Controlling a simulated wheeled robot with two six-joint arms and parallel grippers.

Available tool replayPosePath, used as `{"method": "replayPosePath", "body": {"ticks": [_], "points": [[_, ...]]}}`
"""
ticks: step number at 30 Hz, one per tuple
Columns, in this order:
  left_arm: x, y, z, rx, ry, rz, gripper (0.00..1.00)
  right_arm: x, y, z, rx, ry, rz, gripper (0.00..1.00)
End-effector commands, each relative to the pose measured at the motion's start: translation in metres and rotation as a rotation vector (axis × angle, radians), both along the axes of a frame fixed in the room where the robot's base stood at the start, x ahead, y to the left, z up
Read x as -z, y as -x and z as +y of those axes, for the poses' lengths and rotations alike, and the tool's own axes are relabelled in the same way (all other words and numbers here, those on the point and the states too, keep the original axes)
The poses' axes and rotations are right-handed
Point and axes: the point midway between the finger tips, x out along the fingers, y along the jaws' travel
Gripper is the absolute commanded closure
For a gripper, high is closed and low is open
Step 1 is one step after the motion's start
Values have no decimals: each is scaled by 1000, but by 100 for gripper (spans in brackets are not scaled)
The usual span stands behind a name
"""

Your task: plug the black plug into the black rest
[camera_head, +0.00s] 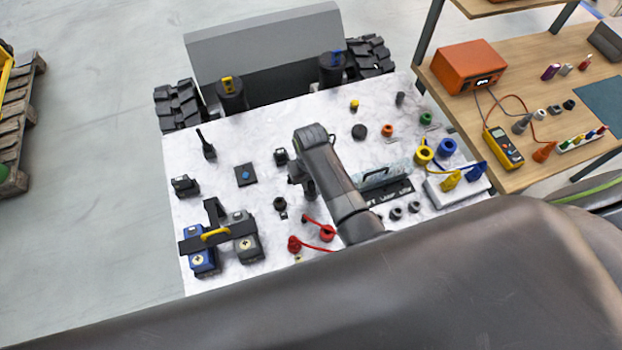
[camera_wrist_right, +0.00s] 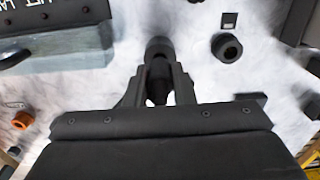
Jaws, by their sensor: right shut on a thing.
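My right gripper (camera_head: 303,184) hangs over the middle of the white marbled board. In the right wrist view its two fingers (camera_wrist_right: 156,88) are shut on a dark round piece, which looks like the black plug (camera_wrist_right: 158,48). My arm hides most of the plug in the head view. A black ring with a dark hole, which looks like the black rest (camera_head: 280,204), sits on the board left of and nearer than the gripper. It also shows at the upper right of the right wrist view (camera_wrist_right: 226,47), apart from the plug. My left gripper is not in view.
A blue-and-black battery carrier (camera_head: 215,233) stands at the left. A clear block with a handle (camera_head: 384,174) lies right of my arm. Yellow (camera_head: 424,154) and blue rings stand farther right.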

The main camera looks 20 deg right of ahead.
Motion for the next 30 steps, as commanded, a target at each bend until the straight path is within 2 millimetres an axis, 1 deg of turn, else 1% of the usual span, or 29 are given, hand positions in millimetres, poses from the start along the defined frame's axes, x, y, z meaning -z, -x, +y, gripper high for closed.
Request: {"method": "replayPosePath", "body": {"ticks": [22,23,28,30], "points": [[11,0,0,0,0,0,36,19,0,0,0,0,0,99],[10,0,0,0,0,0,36,19,0,0,0,0,-1,75],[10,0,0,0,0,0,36,18,0,0,0,0,0,53],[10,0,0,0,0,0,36,18,0,0,0,0,0,52]]}}
